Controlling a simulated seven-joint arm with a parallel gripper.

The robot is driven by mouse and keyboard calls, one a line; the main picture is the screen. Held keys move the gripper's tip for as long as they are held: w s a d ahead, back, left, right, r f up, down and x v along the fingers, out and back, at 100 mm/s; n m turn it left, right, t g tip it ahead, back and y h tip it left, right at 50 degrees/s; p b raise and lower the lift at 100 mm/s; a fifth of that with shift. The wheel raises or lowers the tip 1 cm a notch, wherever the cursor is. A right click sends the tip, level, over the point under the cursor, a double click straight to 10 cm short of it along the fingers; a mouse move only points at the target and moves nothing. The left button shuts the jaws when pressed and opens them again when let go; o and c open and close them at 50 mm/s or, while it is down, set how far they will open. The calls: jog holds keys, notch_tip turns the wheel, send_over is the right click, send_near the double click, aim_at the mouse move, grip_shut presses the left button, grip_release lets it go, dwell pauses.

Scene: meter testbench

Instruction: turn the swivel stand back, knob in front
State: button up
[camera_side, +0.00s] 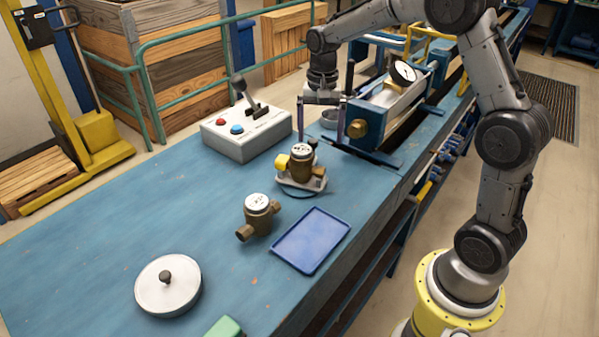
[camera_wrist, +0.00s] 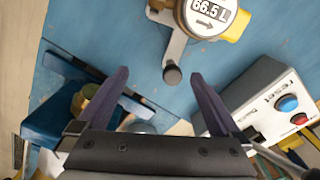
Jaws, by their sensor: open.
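The swivel stand (camera_side: 316,184) is a pale plate on the blue bench, bearing a brass meter (camera_side: 301,168) with a yellow part on its left. My gripper (camera_side: 321,141) points down behind the stand, on the far side of the meter. Its fingers are open. In the wrist view, the knob appears between the fingertips of my gripper (camera_wrist: 160,74); I cannot tell whether they touch it.
A control box (camera_side: 246,132) with a lever stands left of my gripper. A blue clamp fixture (camera_side: 368,122) with a gauge is close on the right. In front are a loose brass meter (camera_side: 258,214), a blue tray (camera_side: 311,240) and a round knobbed disc (camera_side: 168,287). The left bench is clear.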

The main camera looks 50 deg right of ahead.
jog(key=shift+r, duration=2.25)
jog(key=shift+m, duration=0.3)
jog(key=m, duration=0.2)
jog(key=r+m, duration=0.2)
jog(key=m, duration=0.1)
jog(key=shift+w+a+m, duration=0.15)
jog(key=shift+w+m, duration=0.15)
jog(key=shift+w, duration=0.1)
jog(key=shift+w+r+m, duration=0.25)
jog(key=shift+w+m, duration=0.1)
jog(key=shift+m, duration=0.15)
jog(key=shift+w+a+f, duration=0.1)
jog(key=shift+w+f, duration=0.05)
jog(key=shift+f, duration=2.7)
jog(key=shift+f, duration=0.25)
